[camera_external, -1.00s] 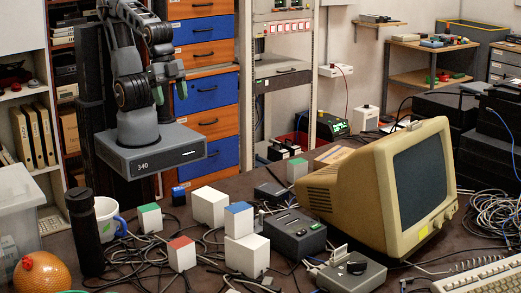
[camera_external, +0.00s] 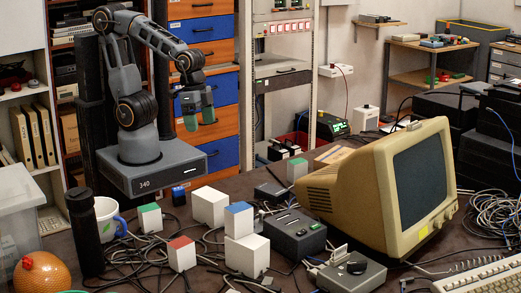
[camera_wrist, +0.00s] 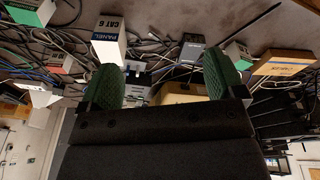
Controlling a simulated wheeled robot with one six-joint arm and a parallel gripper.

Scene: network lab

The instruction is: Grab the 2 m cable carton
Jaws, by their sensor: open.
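Several small cartons lie on the dark table; I cannot read "2 m" on any. In the external view they are a green-topped carton (camera_external: 150,217), a red-topped one (camera_external: 181,254), a blue-topped one (camera_external: 239,221), plain white ones (camera_external: 209,207) and a green one by the monitor (camera_external: 297,170). In the wrist view a white carton (camera_wrist: 108,42) reads "CAT 6 PANEL"; a red-marked carton (camera_wrist: 58,63) and green-marked ones (camera_wrist: 237,50) also show. My gripper (camera_external: 199,112) is open and empty above the table's far edge, its green fingertips apart; it also shows in the wrist view (camera_wrist: 162,78).
A large beige monitor (camera_external: 380,190) stands on the right. Grey boxes (camera_external: 293,235) and loose cables crowd the table middle. A brown carton (camera_wrist: 285,62) shows in the wrist view.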

